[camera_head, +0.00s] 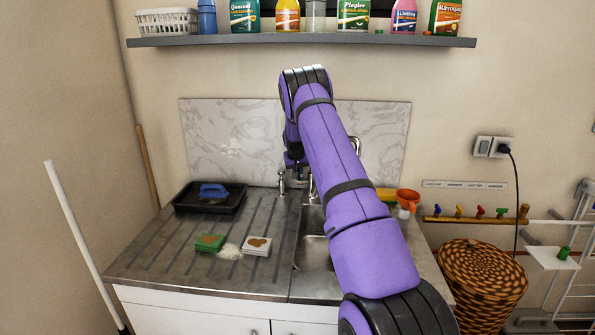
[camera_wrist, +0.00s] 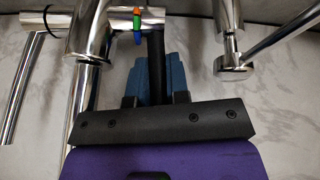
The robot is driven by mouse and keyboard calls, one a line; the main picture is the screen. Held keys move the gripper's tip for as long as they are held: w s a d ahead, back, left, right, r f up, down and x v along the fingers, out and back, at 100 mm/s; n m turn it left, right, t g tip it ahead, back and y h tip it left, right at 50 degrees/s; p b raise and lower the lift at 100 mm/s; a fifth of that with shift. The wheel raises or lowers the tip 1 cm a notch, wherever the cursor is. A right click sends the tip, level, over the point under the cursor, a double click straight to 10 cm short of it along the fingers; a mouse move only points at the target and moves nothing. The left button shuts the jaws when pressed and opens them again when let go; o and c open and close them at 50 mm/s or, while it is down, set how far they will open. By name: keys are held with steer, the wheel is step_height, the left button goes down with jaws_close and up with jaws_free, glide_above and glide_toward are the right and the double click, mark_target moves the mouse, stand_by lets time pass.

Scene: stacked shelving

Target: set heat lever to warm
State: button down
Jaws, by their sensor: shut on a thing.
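The heat lever (camera_wrist: 156,42) is a dark bar on the chrome tap body (camera_wrist: 118,19) in the wrist view. Orange, green and blue marks (camera_wrist: 138,26) sit on the body just left of the lever. My gripper (camera_wrist: 158,68) has blue fingers shut on the lever, one on each side of it. The fingers hide the lever's far part. In the head view my gripper (camera_head: 293,162) is at the sink's tap, in front of the marble splashback (camera_head: 230,140). My arm hides much of the tap there.
Chrome pipes (camera_wrist: 88,45) and another chrome fitting (camera_wrist: 233,62) stand close on both sides of my gripper. A black tray (camera_head: 182,203) with a blue brush and two sponges lie on the drainboard to the left. A shelf (camera_head: 300,41) of bottles runs above.

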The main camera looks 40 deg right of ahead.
steer(key=s+a+t+h, duration=0.1)
steer(key=t+h, duration=0.1)
steer(key=s+a+f+t+h, duration=0.1)
steer(key=t+h, duration=0.1)
steer(key=a+t+h, duration=0.1)
steer(key=t+h, duration=0.1)
steer(key=h, duration=0.1)
steer(key=shift+s+f, duration=0.2)
steer(key=shift+s, duration=0.2)
steer(key=shift+a, duration=0.1)
stand_by(0.4)
steer(key=c, duration=1.1)
jaws_free()
steer(key=v, duration=1)
steer(key=shift+s+a, duration=0.25)
steer(key=shift+a, duration=0.15)
